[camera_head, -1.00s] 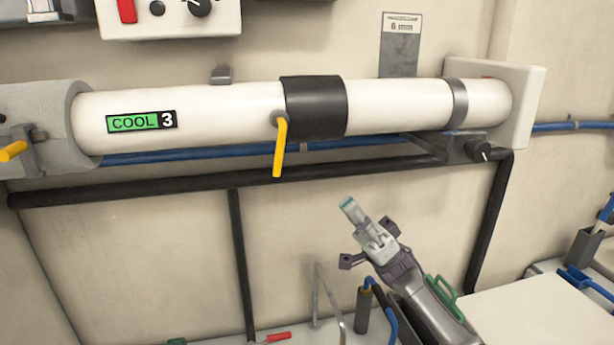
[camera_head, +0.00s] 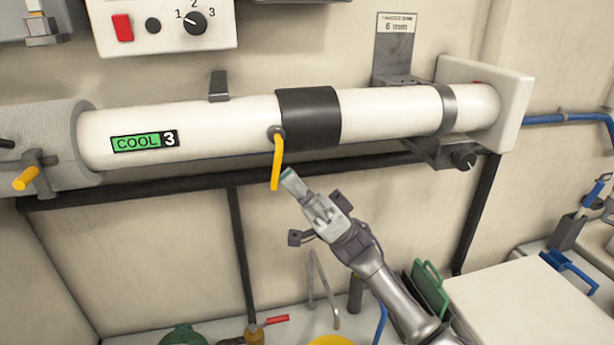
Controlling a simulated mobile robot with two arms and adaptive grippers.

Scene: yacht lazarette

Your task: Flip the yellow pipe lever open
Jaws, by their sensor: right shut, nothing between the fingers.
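The yellow lever (camera_head: 277,163) hangs downward from a round pivot on the white pipe (camera_head: 220,122), just left of the pipe's black band (camera_head: 308,117). The pipe carries a green label reading COOL 3. My right gripper (camera_head: 289,177) is shut and empty. Its fingertips are just to the right of the lever's lower end, below the pipe. I cannot tell whether they touch the lever. My left gripper is not in view.
Another yellow handle (camera_head: 26,179) is at the far left. A black rail (camera_head: 200,186) runs under the pipe. A control box (camera_head: 165,24) hangs above. A red-handled valve (camera_head: 262,328), a green-handled item (camera_head: 430,285) and a white surface (camera_head: 535,305) are below.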

